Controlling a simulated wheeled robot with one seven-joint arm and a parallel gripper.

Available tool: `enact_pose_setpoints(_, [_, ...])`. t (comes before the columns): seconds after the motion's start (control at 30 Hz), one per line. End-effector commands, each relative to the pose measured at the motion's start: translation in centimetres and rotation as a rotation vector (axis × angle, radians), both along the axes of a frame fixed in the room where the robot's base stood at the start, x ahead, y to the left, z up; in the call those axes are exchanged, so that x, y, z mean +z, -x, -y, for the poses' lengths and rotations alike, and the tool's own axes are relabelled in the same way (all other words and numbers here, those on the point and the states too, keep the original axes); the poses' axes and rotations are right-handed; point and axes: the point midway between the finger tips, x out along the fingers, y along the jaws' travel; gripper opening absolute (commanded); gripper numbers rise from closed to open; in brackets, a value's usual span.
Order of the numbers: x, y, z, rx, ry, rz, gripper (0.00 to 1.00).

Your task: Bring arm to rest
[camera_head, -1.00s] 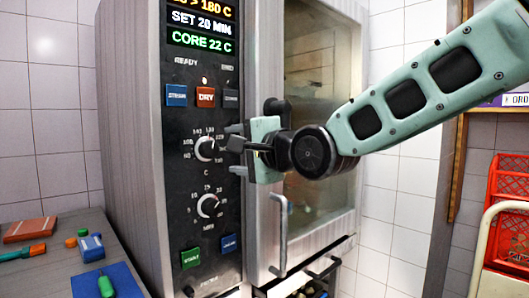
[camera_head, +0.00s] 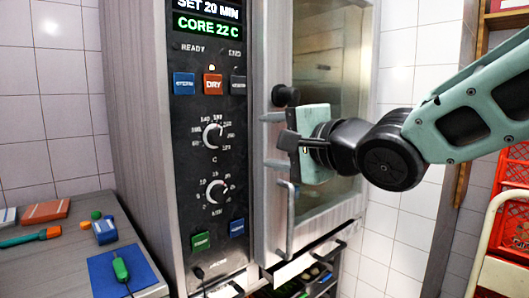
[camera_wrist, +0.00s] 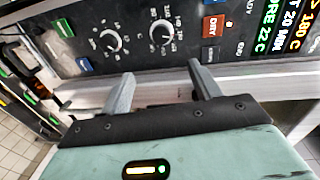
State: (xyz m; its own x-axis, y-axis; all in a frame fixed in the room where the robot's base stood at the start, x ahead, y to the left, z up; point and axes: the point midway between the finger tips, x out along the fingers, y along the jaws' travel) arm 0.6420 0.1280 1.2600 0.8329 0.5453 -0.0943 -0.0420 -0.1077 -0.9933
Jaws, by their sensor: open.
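My gripper (camera_head: 271,140) is in front of the oven door, right of the control panel, with its fingers pointing left. In the wrist view its two fingers (camera_wrist: 161,88) stand apart with nothing between them. The oven's control panel (camera_head: 200,145) has two knobs, a lower knob (camera_head: 217,191) and an upper knob (camera_head: 213,136). A red DRY button (camera_head: 213,84) sits above them, and the display reads SET 20 MIN and CORE 22 C. The gripper looks clear of the knobs; whether it touches the door cannot be told.
The oven door handle (camera_head: 286,220) hangs just below my gripper. On the left, a grey counter (camera_head: 50,270) holds a blue mat (camera_head: 108,272), a green-handled tool and other small items. Red crates (camera_head: 497,240) and a cream rail stand at the right.

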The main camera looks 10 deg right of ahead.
Motion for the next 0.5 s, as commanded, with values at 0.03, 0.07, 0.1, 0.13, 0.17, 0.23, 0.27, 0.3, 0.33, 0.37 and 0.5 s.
enact_pose_setpoints(0.03, [-0.8, 0.2, -0.1, -0.001, 0.045, -0.012, 0.62])
enact_pose_setpoints(0.07, [-1.5, 0.4, -0.1, -0.003, 0.084, -0.019, 0.62])
enact_pose_setpoints(0.1, [-2.6, 0.8, -0.1, -0.002, 0.154, -0.031, 0.62])
enact_pose_setpoints(0.13, [-3.7, 1.1, 0.0, 0.000, 0.216, -0.043, 0.62])
enact_pose_setpoints(0.17, [-4.8, 1.5, 0.1, 0.009, 0.286, -0.057, 0.62])
enact_pose_setpoints(0.23, [-7.9, 2.9, 0.4, 0.045, 0.468, -0.097, 0.62])
enact_pose_setpoints(0.27, [-9.2, 3.7, 0.5, 0.071, 0.551, -0.115, 0.62])
enact_pose_setpoints(0.3, [-11.0, 4.8, 0.7, 0.113, 0.659, -0.139, 0.62])
enact_pose_setpoints(0.33, [-12.2, 5.8, 1.0, 0.151, 0.739, -0.157, 0.62])
enact_pose_setpoints(0.37, [-13.5, 6.8, 1.2, 0.195, 0.818, -0.174, 0.62])
enact_pose_setpoints(0.5, [-18.5, 12.3, 2.6, 0.469, 1.151, -0.244, 0.62])
